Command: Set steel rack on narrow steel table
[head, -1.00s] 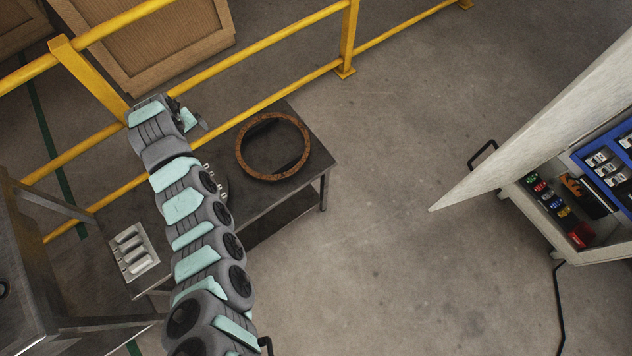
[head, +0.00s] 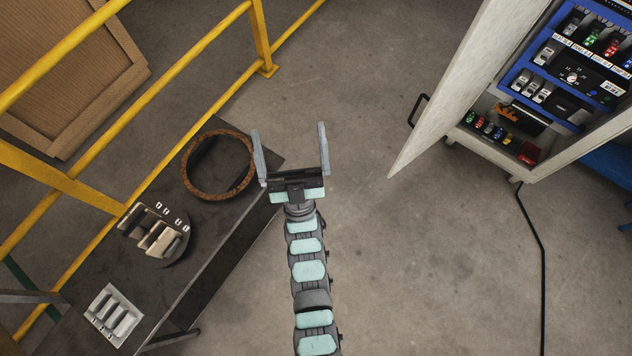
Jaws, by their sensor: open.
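A dark steel table (head: 225,230) runs diagonally along the yellow railing at left. I cannot tell whether it is the narrow steel table. A light metal tray-like piece (head: 134,326) with a few rounded bars lies at its lower left end and may be the steel rack. Another metal piece (head: 160,238) with beige blocks on a round dark base sits mid-table. My gripper (head: 288,127) is open and empty, its two fingers spread. In the picture it appears just right of the table's far end.
A rusty ring (head: 184,172) lies at the table's far end. Yellow railing (head: 195,57) borders the table, with a wooden crate (head: 75,75) behind. An open cabinet (head: 440,85) stands at right, a black cable (head: 540,250) below it. The middle floor is clear.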

